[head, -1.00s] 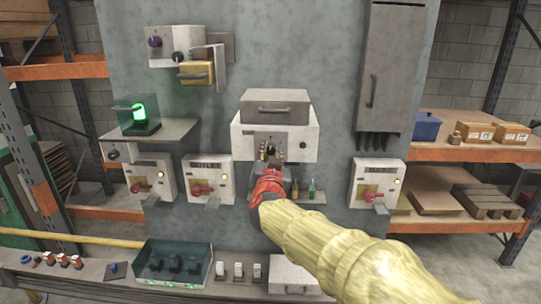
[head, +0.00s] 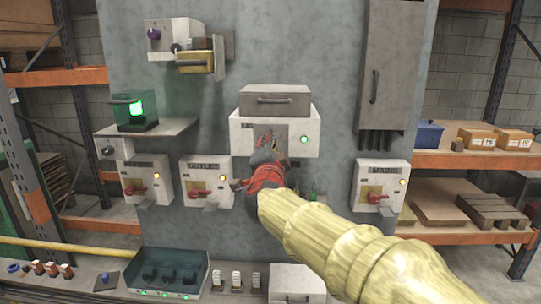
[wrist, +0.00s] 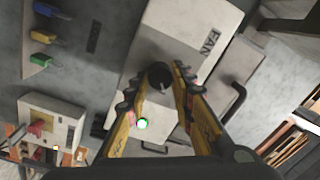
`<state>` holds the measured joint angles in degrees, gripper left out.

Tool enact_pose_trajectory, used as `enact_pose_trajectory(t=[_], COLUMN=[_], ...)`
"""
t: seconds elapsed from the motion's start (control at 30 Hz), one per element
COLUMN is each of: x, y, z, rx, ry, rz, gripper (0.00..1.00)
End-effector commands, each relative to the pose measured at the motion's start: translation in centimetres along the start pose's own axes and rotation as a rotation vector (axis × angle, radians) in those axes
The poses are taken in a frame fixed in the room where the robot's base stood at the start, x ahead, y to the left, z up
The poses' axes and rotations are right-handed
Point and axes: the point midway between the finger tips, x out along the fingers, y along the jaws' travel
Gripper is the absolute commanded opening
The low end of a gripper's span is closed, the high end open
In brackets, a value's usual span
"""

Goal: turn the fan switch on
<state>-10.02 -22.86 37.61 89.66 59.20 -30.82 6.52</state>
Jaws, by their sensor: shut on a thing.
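The fan switch box (head: 243,137) is a pale box on the grey wall panel in the head view. In the wrist view the box (wrist: 190,28) carries the label FAN, and its black knob (wrist: 159,73) sits between my fingertips. My gripper (head: 268,150) is turned over at the front of the box, and it also shows in the wrist view (wrist: 156,86). It is shut on the knob. A green lamp (head: 304,139) glows on the box front, right of my gripper. In the head view my gripper hides the knob.
Switch boxes with red handles stand at left (head: 207,182) and right (head: 381,187). A grey handled box (head: 275,101) sits above the fan box. A shelf with a green-lit lantern (head: 136,110) juts out at upper left. A bench (head: 240,291) runs below.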

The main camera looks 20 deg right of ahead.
Motion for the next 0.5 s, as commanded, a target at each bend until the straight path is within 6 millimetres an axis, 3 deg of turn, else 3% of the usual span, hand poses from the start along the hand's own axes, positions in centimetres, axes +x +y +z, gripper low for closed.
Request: enact_pose_trajectory(t=[0.5], x=[0.03], y=[0.2], z=[0.13], rx=[0.182], ry=[0.008], rz=[0.0], gripper=[0.0])
